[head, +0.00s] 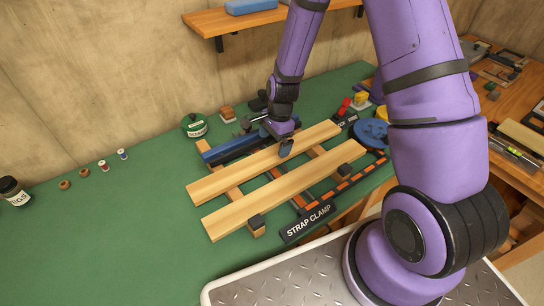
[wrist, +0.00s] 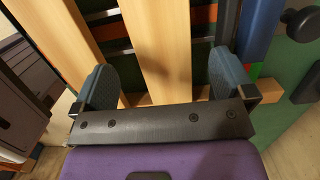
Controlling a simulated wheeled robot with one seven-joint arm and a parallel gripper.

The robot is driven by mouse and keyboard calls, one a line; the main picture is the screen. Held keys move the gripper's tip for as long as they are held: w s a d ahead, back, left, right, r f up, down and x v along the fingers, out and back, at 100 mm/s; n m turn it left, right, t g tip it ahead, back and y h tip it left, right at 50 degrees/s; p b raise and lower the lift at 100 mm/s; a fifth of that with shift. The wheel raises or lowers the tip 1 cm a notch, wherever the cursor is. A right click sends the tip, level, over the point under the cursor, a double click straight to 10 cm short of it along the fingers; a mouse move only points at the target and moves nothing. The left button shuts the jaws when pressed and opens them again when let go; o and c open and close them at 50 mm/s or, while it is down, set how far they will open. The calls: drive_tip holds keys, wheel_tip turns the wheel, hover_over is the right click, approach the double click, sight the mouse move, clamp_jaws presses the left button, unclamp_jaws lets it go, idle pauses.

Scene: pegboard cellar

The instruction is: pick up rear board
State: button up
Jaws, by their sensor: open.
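The rear board (head: 235,173) is a long pale wooden plank lying slantwise across wooden crosspieces on the green bench top. A similar front board (head: 280,190) lies parallel to it, nearer to me, with a gap between. My gripper (head: 285,146) is over the right half of the rear board, pointing down. In the wrist view, the rear board (wrist: 160,45) runs between the two open blue-grey fingers of my gripper (wrist: 166,85), with room on both sides. The front board (wrist: 62,35) lies outside the left finger. Finger height against the board is hard to tell.
A blue bar (head: 222,151) lies close behind the rear board. A strap clamp (head: 308,222) sits at the front board's near side, with a small dark-topped block (head: 257,226) at its left. A green tin (head: 195,125) stands behind. The bench's left part is mostly clear.

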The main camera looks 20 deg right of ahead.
sight(272, 154)
drive_tip(key=shift+a+f, duration=0.2)
drive_tip(key=shift+f, duration=1.1)
drive_tip(key=shift+a+f, duration=0.2)
drive_tip(key=shift+f, duration=1.05)
drive_tip(key=shift+c, duration=0.2)
drive_tip(key=c, duration=1.1)
drive_tip(key=shift+c, duration=0.2)
drive_tip(key=shift+r, duration=0.15)
